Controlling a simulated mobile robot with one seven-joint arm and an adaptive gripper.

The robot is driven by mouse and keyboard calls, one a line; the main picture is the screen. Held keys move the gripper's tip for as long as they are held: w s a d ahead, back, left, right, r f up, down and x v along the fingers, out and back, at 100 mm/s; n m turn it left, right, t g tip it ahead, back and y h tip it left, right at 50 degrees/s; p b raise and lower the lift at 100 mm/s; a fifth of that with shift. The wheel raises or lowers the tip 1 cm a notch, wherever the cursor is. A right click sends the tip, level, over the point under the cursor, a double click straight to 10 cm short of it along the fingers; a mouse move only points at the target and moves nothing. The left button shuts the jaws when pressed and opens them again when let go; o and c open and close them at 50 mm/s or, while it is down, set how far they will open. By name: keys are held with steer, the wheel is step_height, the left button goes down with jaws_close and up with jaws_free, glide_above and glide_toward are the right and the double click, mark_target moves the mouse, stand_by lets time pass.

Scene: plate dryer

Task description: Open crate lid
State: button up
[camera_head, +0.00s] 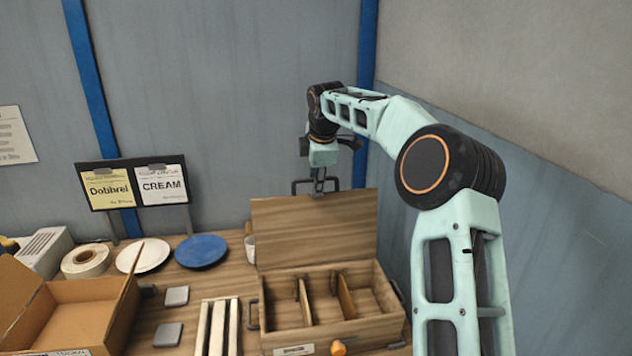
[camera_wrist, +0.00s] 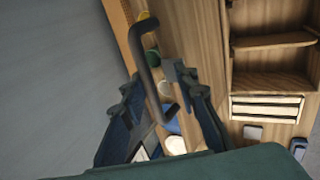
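The wooden crate (camera_head: 290,342) stands on the table at the lower middle of the head view. Its lid (camera_head: 305,235) is hinged at the back and stands raised, close to upright. A dark lid handle (camera_head: 296,187) sits at the lid's upper edge; the handle also shows in the wrist view (camera_wrist: 143,55). My gripper (camera_head: 318,186) is above the lid's top edge, at the handle. In the wrist view its two fingers (camera_wrist: 152,82) are apart, with the handle bar between them and gaps visible. Contact with the bar cannot be told.
Thin dividers (camera_head: 345,297) stand inside the open crate. A cardboard box (camera_head: 75,305), a tape roll (camera_head: 86,262), a white plate (camera_head: 143,256) and a blue plate (camera_head: 201,251) are to the left. A sign board (camera_head: 135,187) and walls stand behind and right.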

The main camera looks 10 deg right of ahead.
steer(key=v, duration=1.2)
steer(key=shift+f, duration=0.1)
